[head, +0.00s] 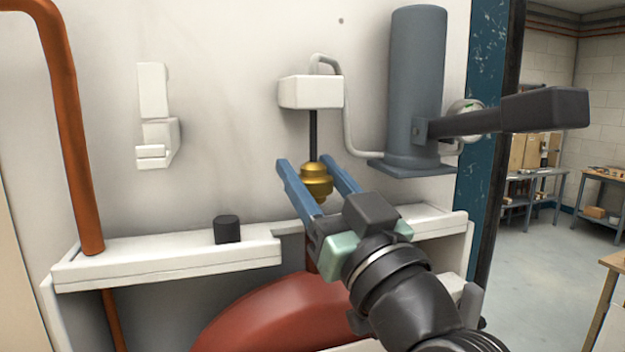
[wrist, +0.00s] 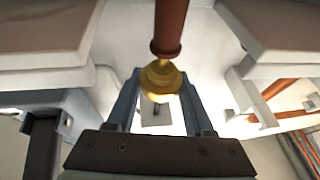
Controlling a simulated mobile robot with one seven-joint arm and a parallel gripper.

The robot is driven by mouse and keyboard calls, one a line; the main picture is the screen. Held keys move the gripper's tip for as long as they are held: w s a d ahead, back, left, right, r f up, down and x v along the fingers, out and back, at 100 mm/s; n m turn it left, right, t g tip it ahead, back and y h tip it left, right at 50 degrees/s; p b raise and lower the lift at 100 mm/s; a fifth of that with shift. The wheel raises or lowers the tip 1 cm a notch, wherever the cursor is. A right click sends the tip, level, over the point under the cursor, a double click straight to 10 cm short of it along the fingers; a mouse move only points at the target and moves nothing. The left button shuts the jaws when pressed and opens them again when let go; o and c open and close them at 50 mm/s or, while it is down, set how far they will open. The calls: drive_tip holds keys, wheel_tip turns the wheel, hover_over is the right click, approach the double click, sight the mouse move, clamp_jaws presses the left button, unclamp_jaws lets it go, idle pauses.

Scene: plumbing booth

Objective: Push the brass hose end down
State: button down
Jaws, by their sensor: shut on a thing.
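The brass hose end (head: 317,182) is a gold, stepped fitting at the lower end of a thin black hose (head: 313,135). The hose hangs from a white box (head: 311,92) on the wall. My gripper (head: 304,163) has its two blue fingers on either side of the brass end and is shut on it. In the wrist view the brass end (wrist: 160,82) sits between the fingers. There a red-brown pipe (wrist: 168,30) lines up with it and seems to meet it, but I cannot tell whether they touch.
A white ledge (head: 165,258) with a gap in the middle runs below the brass end. A red rounded tank (head: 265,318) is underneath. A grey cylinder with a dark handle (head: 417,85) hangs right, and a copper pipe (head: 68,130) runs down left.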

drive_tip(key=shift+f+b, duration=0.3)
drive_tip(key=shift+f, duration=0.4)
drive_tip(key=shift+w+f, duration=0.1)
drive_tip(key=c, duration=0.6)
unclamp_jaws()
drive_tip(key=shift+o, duration=1.4)
drive_tip(key=b+v, duration=0.5)
drive_tip(key=v, duration=0.8)
drive_tip(key=shift+r+b, duration=0.25)
drive_tip(key=shift+b, duration=0.05)
